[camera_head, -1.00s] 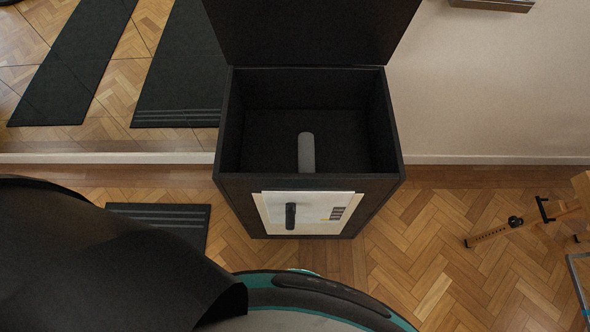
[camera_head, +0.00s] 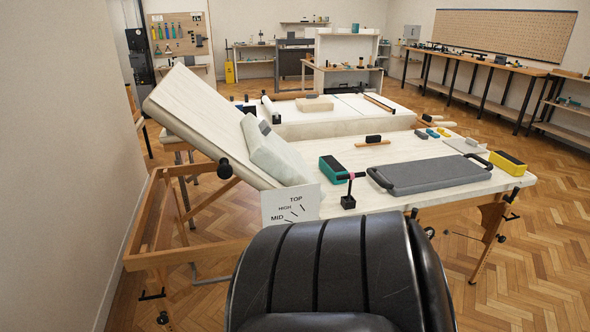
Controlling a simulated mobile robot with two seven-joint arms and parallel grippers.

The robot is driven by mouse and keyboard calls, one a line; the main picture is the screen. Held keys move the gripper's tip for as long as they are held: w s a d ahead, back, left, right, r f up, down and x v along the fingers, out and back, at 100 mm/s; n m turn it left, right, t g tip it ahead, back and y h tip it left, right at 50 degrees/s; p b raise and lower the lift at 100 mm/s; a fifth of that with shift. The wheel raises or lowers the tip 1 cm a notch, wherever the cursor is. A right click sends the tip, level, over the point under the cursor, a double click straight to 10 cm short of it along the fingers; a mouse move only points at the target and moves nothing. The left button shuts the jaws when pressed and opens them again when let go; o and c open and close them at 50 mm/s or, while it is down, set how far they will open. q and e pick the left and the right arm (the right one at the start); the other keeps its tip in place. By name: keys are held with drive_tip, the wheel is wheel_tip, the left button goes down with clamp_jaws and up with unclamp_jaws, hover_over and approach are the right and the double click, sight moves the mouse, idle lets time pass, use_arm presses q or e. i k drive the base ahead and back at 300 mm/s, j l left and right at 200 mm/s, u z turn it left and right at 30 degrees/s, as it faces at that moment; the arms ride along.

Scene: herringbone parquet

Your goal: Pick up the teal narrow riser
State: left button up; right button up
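A teal block (camera_head: 331,170) with a dark top lies on the pale treatment table (camera_head: 420,155), left of a grey slab. It is the only clearly teal thing on this table's near part. I cannot tell from its shape alone that it is the narrow riser. A small black stand (camera_head: 348,195) with a pink band is close in front of its right side. Neither of my grippers is in view.
A grey slab with black handles (camera_head: 428,174) and a yellow block (camera_head: 509,162) lie to the right. The raised backrest (camera_head: 205,115) slopes up to the left. A ribbed black padded form (camera_head: 330,265) fills the near middle. Parquet (camera_head: 550,260) is open at right.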

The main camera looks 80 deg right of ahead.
sight(328, 164)
drive_tip(key=z, duration=2.9)
drive_tip(key=i+l, duration=0.2)
drive_tip(key=i, duration=0.15)
drive_tip(key=i+l+u, duration=0.1)
drive_tip(key=i, duration=0.3)
drive_tip(key=l, duration=0.1)
